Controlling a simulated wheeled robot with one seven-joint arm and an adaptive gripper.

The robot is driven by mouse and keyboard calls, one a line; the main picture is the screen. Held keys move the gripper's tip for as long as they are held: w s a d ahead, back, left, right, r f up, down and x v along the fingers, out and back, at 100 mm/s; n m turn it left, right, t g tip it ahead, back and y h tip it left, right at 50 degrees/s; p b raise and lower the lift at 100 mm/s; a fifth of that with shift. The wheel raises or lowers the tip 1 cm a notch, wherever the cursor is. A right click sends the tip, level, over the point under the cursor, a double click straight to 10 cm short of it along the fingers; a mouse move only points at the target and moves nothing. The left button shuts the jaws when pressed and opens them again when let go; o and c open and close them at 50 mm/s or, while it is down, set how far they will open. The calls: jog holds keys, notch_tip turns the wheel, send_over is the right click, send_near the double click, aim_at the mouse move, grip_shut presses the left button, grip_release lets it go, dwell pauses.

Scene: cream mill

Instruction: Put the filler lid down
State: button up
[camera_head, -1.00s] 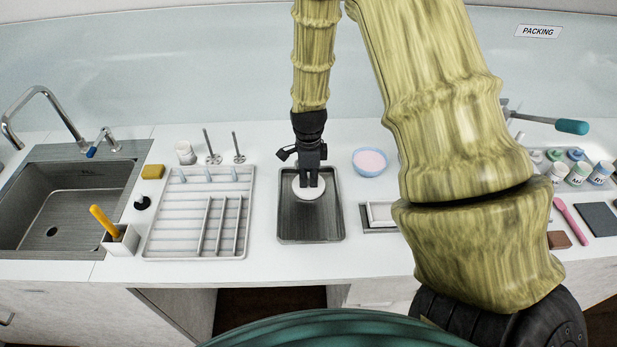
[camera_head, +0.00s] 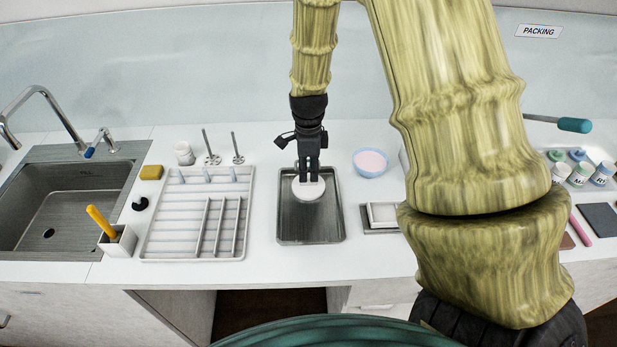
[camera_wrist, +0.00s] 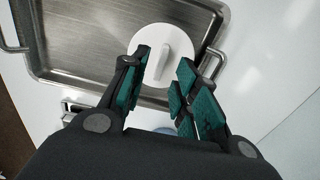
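The filler lid (camera_head: 308,191) is a white round disc with a raised bar handle. It lies in the grey metal tray (camera_head: 311,235), towards the tray's far half. The lid also shows in the wrist view (camera_wrist: 178,38), flat on the tray floor near one wall. My gripper (camera_head: 312,179) is directly above the lid, pointing down. In the wrist view my gripper (camera_wrist: 164,80) has its green-padded fingers spread, one on each side of the handle, with a visible gap to it.
A white divided rack (camera_head: 165,243) stands left of the tray, near the sink (camera_head: 70,200). A blue bowl (camera_head: 370,163) with pink contents stands to the right, and a small white container (camera_head: 383,214) is nearer. My arm hides part of the counter's right side.

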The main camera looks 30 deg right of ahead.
aim_at(308, 180)
notch_tip(308, 180, up, 8)
jog(key=b, duration=0.2)
dwell(0.3)
